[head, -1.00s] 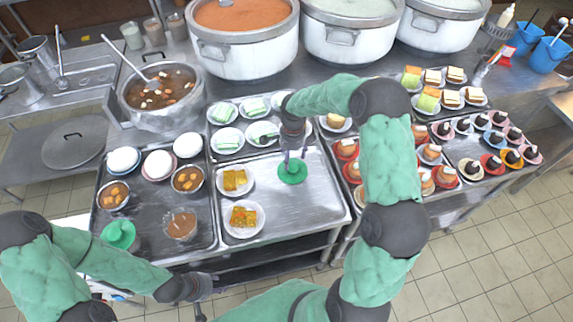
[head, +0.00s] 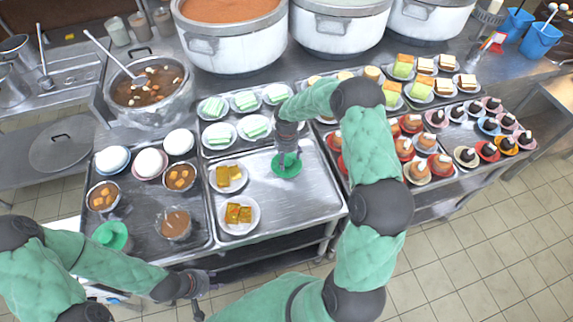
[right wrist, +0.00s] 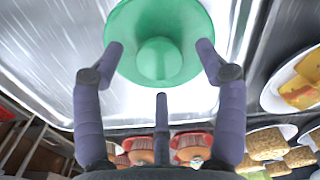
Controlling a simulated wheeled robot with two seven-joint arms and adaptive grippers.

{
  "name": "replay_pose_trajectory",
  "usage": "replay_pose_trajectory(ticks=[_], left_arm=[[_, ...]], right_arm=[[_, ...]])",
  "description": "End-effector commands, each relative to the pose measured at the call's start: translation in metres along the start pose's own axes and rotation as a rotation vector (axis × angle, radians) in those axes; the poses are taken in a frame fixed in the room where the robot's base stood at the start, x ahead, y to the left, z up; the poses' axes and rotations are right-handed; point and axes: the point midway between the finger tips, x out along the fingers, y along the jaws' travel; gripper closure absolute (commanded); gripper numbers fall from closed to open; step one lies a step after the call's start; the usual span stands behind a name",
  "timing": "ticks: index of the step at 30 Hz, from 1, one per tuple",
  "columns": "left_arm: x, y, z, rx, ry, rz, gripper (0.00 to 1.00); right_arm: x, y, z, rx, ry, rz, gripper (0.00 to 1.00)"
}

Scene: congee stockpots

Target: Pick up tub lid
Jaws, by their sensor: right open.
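A round green tub lid (head: 287,166) with a knob lies on the bare part of the middle tray. My right gripper (head: 287,155) is right above it and partly covers it. In the right wrist view the lid (right wrist: 158,20) has its knob (right wrist: 158,60) between the spread fingers of the right gripper (right wrist: 158,70), which is open and empty. Whether a finger touches the lid I cannot tell. A second green lid (head: 111,236) lies on the left tray. My left gripper (head: 200,288) is low in front of the trays, its fingers too small to read.
Plates of yellow-orange cake (head: 238,214) stand left of the lid on the middle tray (head: 310,200). Plates with green pieces (head: 215,108) stand behind. Cupcakes (head: 418,172) crowd the tray to the right. Big stockpots (head: 235,45) stand at the back.

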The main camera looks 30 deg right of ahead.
Motion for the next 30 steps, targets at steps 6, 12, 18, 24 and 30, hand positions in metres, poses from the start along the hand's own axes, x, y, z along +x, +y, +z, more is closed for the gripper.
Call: replay_pose_trajectory(ticks=[6, 12, 18, 24, 30], left_arm=[[0.0022, -0.0008, -0.0001, 0.000, 0.000, 0.000, 0.60], [0.0019, -0.0007, -0.0001, 0.000, 0.000, 0.000, 0.60], [0.0019, -0.0007, -0.0001, 0.000, 0.000, 0.000, 0.60], [0.0019, -0.0007, -0.0001, 0.000, 0.000, 0.000, 0.60], [0.0012, -0.0004, 0.0000, 0.000, 0.000, 0.000, 0.60]], right_arm=[[0.0157, -0.0003, 0.0004, 0.000, 0.000, -0.002, 0.28], [0.0152, -0.0001, 0.0005, 0.000, 0.000, -0.001, 0.45], [0.0153, 0.0000, 0.0006, 0.000, -0.001, -0.001, 0.73], [0.0154, 0.0001, 0.0007, 0.000, -0.001, 0.000, 0.73], [0.0111, -0.0001, 0.0006, 0.000, 0.000, -0.001, 0.73]])
